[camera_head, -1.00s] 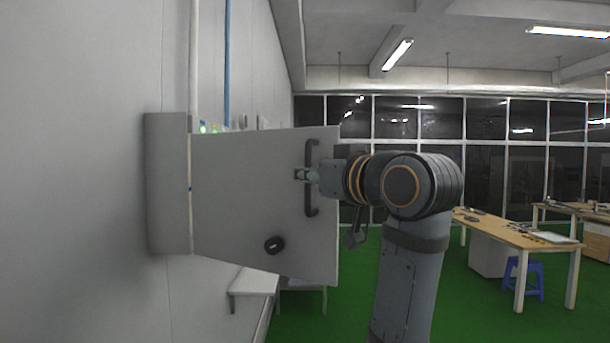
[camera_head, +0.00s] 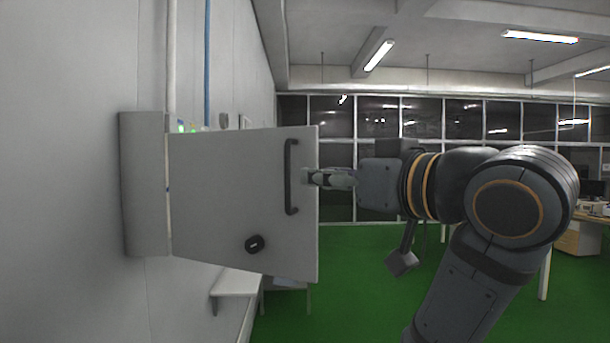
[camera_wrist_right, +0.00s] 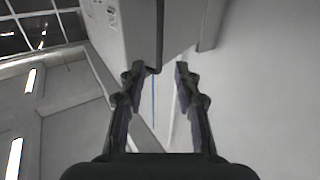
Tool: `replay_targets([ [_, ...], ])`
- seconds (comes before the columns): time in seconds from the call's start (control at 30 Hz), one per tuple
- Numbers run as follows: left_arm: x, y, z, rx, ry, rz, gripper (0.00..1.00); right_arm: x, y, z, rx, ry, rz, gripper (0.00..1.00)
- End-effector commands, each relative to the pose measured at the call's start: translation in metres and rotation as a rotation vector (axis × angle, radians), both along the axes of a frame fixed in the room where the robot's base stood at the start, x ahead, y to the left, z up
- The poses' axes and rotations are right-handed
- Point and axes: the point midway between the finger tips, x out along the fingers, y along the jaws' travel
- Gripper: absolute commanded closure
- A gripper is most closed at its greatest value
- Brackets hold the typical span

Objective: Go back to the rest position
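A light grey wall cabinet (camera_head: 144,190) has its door (camera_head: 225,200) swung open. The door carries a dark vertical bar handle (camera_head: 289,178) near its free edge and a round black knob (camera_head: 254,244) lower down. My right gripper (camera_head: 311,178) is just right of the handle, with its fingertips overlapping the door's free edge in the picture. In the right wrist view, its two fingers (camera_wrist_right: 159,70) are apart and nothing is held between them. The grey door (camera_wrist_right: 125,25) shows there just beyond the tips. My left gripper is in neither view.
A grey wall with a blue pipe (camera_head: 207,65) runs along the left. A white bench (camera_head: 236,283) stands below the cabinet. The green floor (camera_head: 350,290) is open beyond my right arm. A desk with drawers (camera_head: 577,238) is at the far right.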

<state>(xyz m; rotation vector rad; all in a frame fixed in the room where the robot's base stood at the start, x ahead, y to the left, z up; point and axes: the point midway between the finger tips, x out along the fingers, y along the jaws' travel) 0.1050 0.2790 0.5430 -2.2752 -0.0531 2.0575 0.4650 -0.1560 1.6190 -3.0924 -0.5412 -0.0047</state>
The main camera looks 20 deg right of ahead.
Motion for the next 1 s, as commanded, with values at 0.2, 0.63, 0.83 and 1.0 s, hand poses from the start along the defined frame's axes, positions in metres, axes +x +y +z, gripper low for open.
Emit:
replay_targets([
  [0.2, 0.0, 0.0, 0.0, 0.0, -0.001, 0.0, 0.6, -0.013, -0.005, -0.001, 0.0, 0.001, -0.001, 0.68],
  [0.63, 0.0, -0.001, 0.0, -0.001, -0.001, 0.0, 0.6, -0.009, -0.005, -0.005, 0.001, 0.012, -0.002, 0.68],
  [0.83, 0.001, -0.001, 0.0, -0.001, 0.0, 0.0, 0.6, 0.045, -0.014, -0.107, 0.005, 0.202, -0.053, 0.68],
  [1.0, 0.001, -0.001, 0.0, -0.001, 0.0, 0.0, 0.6, 0.073, -0.027, -0.242, -0.018, 0.426, -0.126, 0.68],
])
